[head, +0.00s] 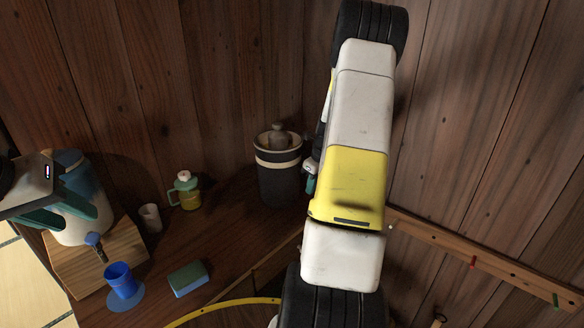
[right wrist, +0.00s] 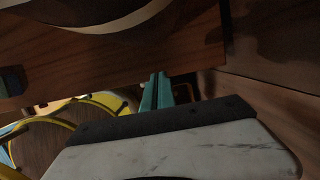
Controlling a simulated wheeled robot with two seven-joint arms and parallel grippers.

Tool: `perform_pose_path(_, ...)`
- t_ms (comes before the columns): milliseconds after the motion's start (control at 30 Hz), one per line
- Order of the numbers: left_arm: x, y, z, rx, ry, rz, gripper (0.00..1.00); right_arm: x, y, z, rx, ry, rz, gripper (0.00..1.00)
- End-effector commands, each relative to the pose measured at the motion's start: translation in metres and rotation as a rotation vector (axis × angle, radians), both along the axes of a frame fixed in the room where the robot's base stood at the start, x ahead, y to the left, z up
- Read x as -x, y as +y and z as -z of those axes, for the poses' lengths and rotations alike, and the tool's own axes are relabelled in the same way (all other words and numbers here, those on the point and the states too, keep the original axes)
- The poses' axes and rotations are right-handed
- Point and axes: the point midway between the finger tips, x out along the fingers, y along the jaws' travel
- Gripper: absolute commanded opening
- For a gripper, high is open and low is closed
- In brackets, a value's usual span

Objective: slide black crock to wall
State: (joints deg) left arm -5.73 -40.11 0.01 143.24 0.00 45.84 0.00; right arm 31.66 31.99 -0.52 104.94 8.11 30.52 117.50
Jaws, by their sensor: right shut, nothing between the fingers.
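The black crock (head: 279,183) has a cream band and a grey knobbed top. It stands upright on the wooden counter near the back corner, close to the plank wall (head: 235,70). Its banded side shows at the top of the right wrist view (right wrist: 125,20). My right gripper (right wrist: 157,92) is shut and empty, its teal fingers together by the counter's edge. In the head view a teal finger (head: 311,182) shows just right of the crock; my arm hides the rest. My left gripper (head: 62,204) is open at far left, its fingers spread over a white and blue dispenser.
The dispenser (head: 75,233) with a blue tap sits on a wooden stand (head: 60,265). A blue cup (head: 121,280), a sponge (head: 188,278), a pale cup (head: 150,217) and a yellow-green bottle (head: 187,192) stand left of the crock. A peg rail (head: 470,255) runs along the right wall.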

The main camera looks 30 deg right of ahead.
Motion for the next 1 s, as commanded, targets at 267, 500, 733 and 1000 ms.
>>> perform_pose_path(267, 0.0, 0.0, 0.0, 0.0, 0.0, 0.0, 0.36, -0.033, 0.014, 0.001, 0.001, -0.002, -0.003, 0.0)
perform_pose_path(500, 0.0, 0.0, 0.0, 0.0, 0.0, 0.0, 0.36, -0.038, 0.016, 0.0, 0.001, -0.001, -0.001, 0.0)
perform_pose_path(733, 0.0, 0.0, 0.0, 0.0, 0.0, 0.0, 0.36, -0.039, 0.016, 0.0, 0.001, -0.001, -0.002, 0.0)
perform_pose_path(1000, 0.0, 0.0, 0.0, 0.0, 0.0, 0.0, 0.36, -0.085, 0.039, 0.0, 0.0, -0.006, -0.01, 0.0)
